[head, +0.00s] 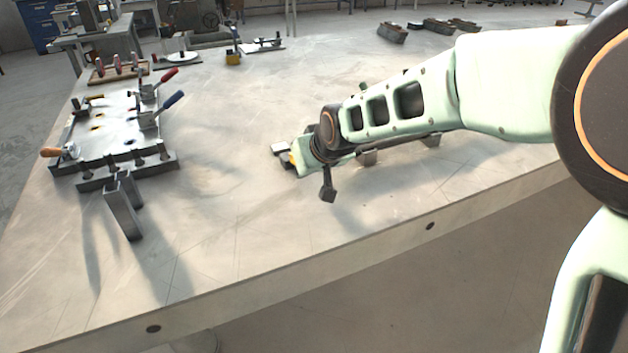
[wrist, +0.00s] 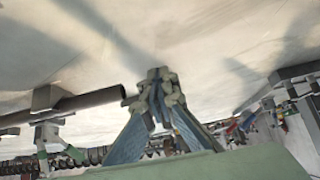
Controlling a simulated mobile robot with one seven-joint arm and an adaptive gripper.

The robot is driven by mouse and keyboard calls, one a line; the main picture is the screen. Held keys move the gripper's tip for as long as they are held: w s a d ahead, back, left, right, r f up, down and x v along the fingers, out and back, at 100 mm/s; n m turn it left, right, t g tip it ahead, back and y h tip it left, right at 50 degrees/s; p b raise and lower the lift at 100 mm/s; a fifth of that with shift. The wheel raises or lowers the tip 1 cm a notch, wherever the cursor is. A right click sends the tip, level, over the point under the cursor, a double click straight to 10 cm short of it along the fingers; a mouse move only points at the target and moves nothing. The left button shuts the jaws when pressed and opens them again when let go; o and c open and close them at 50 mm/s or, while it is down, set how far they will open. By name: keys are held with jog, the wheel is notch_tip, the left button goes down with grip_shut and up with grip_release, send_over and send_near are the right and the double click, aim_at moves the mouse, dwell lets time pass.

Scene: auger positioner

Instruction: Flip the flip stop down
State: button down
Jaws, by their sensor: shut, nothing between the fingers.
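My gripper (wrist: 158,90) shows in the wrist view with its blue-grey fingers drawn together at the tips and nothing between them. A dark round bar (wrist: 88,99), held by a grey block (wrist: 47,97), ends just left of the fingertips. I cannot tell whether the fingers touch it. In the head view my arm covers most of this bar; its grey supports (head: 367,157) show below the arm. A small grey piece (head: 281,148) shows at the tip of my wrist, beside a bit of yellow. I cannot clearly pick out the flip stop; it may be hidden behind my wrist.
A clamping fixture (head: 110,132) with red and blue handles stands on the left of the table (head: 235,215). Dark parts (head: 392,33) lie at the back right. The middle front is clear.

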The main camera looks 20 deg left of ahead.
jog(key=r, duration=0.1)
jog(key=r+p, duration=0.2)
jog(key=shift+w+a+r, duration=0.25)
jog(key=shift+r, duration=0.1)
jog(key=s+d, duration=0.1)
jog(key=d, duration=0.1)
jog(key=s+d+f+p, duration=0.1)
jog(key=s+d, duration=0.3)
jog(key=shift+d+f, duration=0.1)
jog(key=shift+f, duration=0.2)
jog(key=shift+s+d+f+p, duration=0.2)
jog(key=shift+s+d+p, duration=0.35)
jog(key=shift+s+d, duration=0.2)
jog(key=shift+w, duration=0.1)
